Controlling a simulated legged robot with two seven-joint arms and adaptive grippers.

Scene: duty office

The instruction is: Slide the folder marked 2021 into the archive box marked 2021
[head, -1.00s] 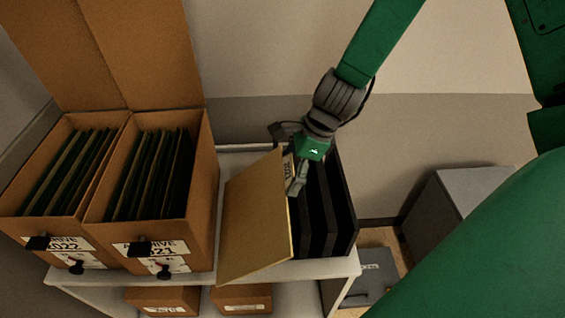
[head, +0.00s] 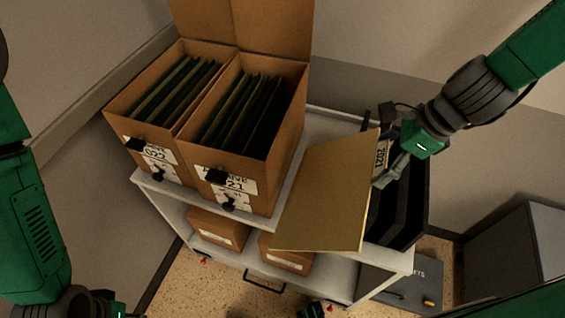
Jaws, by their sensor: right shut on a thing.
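The tan folder (head: 325,195) has a label reading 2021 near its upper right edge. My right gripper (head: 384,176) is shut on that edge and holds the folder tilted, beside the black file rack. The archive box marked 2021 (head: 262,171) is the right one of two open cardboard boxes, left of the folder and apart from it. A black clip partly covers its label, and dark and tan folders stand inside it.
The archive box marked 2022 (head: 118,108) stands against its left side. Both are on a white shelf unit (head: 290,216) with smaller boxes (head: 216,229) below. The black rack (head: 412,215) is on its right end. A grey cabinet (head: 515,250) stands at the right.

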